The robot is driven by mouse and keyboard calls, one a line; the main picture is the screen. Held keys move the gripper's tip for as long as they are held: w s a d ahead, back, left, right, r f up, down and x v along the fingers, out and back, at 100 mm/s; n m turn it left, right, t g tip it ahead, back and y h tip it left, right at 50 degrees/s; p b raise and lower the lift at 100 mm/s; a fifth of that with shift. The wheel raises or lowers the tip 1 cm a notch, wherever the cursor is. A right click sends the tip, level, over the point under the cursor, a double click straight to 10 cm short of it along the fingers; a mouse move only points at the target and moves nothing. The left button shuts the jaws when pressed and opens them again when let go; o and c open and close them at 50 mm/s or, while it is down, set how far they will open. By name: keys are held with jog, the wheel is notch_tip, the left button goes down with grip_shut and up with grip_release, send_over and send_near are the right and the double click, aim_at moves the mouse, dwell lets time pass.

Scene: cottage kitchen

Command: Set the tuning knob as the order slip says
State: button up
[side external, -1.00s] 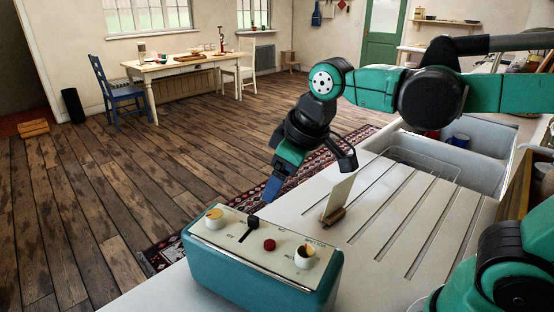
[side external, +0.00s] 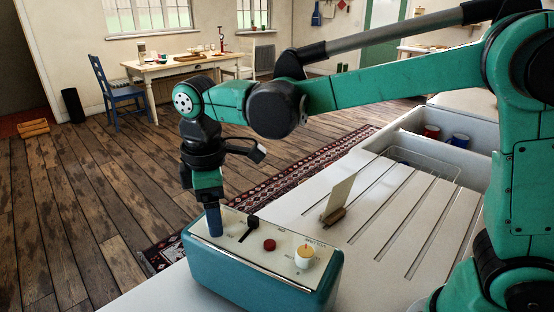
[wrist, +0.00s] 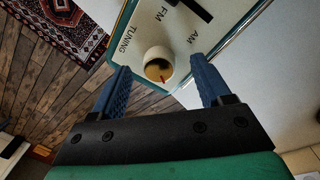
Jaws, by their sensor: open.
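The teal radio (side external: 250,280) stands on the white counter with its cream control panel facing up. The cream tuning knob (wrist: 157,56) sits beside the TUNING label in the wrist view, with a small red mark on its yellowish top. In the side view my gripper and arm hide this knob. My gripper (side external: 213,232) points down over the panel's left end. In the wrist view its blue fingers (wrist: 162,82) are open, one on each side of the knob; contact cannot be told. The order slip (side external: 342,195) stands in a wooden holder; its writing is not readable.
The panel also bears a black slider (side external: 252,219), a red button (side external: 269,244) and another cream knob (side external: 304,257) at the right. The grooved drainboard (side external: 400,220) is clear around the slip. A sink with cups (side external: 460,140) lies behind.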

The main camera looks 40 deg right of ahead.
jog(key=shift+f, duration=0.25)
jog(key=shift+c, duration=0.2)
grip_shut()
jog(key=shift+m, duration=3.3)
